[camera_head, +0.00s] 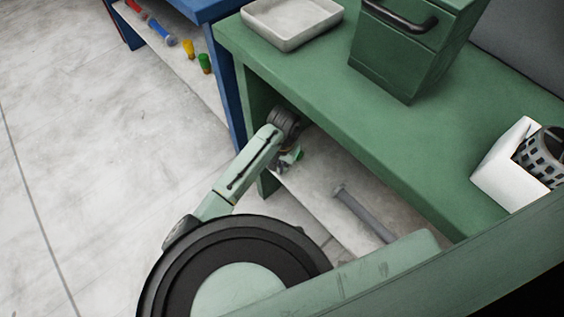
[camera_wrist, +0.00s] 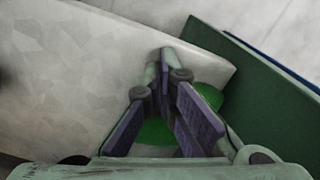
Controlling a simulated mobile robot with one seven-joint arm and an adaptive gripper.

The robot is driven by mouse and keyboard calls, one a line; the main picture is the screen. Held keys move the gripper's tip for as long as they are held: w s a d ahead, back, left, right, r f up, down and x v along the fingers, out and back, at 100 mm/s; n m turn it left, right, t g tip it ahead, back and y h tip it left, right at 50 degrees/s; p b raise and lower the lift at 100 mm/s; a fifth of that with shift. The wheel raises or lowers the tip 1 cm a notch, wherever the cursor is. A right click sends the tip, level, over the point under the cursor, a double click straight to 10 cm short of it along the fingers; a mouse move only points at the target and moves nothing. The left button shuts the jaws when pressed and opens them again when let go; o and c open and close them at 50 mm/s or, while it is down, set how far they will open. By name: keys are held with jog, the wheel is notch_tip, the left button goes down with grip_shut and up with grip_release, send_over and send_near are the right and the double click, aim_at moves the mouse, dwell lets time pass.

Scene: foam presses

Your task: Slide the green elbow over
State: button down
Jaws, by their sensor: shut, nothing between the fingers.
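The green elbow (camera_wrist: 209,96) lies on the pale lower shelf and is mostly hidden behind my fingers in the wrist view. Its green shows on both sides of them. In the head view a small green part (camera_head: 299,154) shows beside my gripper (camera_head: 287,161), under the edge of the green bench. My gripper (camera_wrist: 167,72) points down at the shelf, its fingers closed together at the tips with nothing between them. I cannot tell whether the fingers touch the elbow.
The green bench (camera_head: 330,105) overhangs the pale shelf (camera_head: 318,205), where a grey pipe (camera_head: 362,213) lies. A green bench leg (camera_wrist: 255,85) stands close by in the wrist view. A tray (camera_head: 291,20), green box (camera_head: 392,58) and white bin (camera_head: 503,172) sit on the bench.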

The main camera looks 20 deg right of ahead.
jog(key=shift+w+d, duration=0.9)
jog(key=shift+d, duration=0.15)
jog(key=shift+d+r, duration=0.1)
jog(key=shift+w+d+p, duration=0.4)
jog(key=shift+d, duration=0.05)
jog(key=shift+w+d, duration=0.15)
